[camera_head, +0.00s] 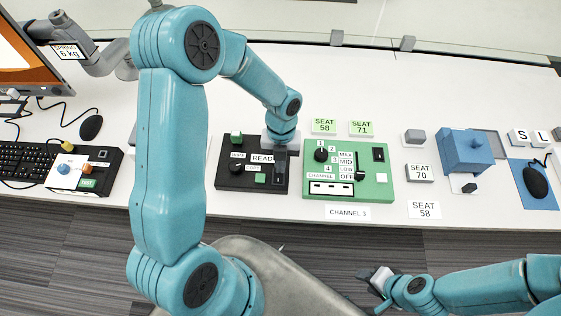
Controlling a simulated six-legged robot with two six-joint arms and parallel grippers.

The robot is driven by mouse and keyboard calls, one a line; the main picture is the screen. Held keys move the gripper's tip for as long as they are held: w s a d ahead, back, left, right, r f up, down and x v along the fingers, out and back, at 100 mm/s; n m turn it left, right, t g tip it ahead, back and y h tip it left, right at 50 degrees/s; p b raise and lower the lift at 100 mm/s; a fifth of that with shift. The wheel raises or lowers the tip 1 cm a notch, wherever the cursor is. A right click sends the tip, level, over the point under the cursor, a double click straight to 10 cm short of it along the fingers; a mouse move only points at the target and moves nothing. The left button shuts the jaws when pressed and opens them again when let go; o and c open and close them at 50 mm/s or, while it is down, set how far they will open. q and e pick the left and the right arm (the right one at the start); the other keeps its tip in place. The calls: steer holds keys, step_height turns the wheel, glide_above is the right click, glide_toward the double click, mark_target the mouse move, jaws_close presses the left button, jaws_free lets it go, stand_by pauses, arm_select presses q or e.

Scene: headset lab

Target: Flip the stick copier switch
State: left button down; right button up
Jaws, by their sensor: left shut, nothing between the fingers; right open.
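A black box (224,180) with a label starting "READ", a dark knob (237,169) and green buttons stands on the white desk. It may be the stick copier, but its name is not readable. My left gripper (280,154) is shut and empty, over the right side of this box. It hides part of the box there, and I cannot tell whether it touches a switch. My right gripper (378,279) is open and empty, low in front of the desk, away from the devices.
A green box (377,190) with a knob and level labels stands just right of the black box. A small black panel (103,169) and keyboard (20,165) are at left. A blue device (463,150) and mouse (536,182) are at right. Seat cards lie between.

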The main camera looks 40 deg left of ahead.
arm_select(q)
steer(key=shift+f, duration=0.25)
steer(key=shift+f+b, duration=0.3)
steer(key=shift+f, duration=0.1)
steer(key=shift+w+a, duration=0.15)
steer(key=shift+w, duration=0.05)
steer(key=shift+s+d+r, duration=0.25)
steer(key=shift+s+d, duration=0.15)
steer(key=shift+s, duration=0.2)
steer(key=shift+r, duration=0.1)
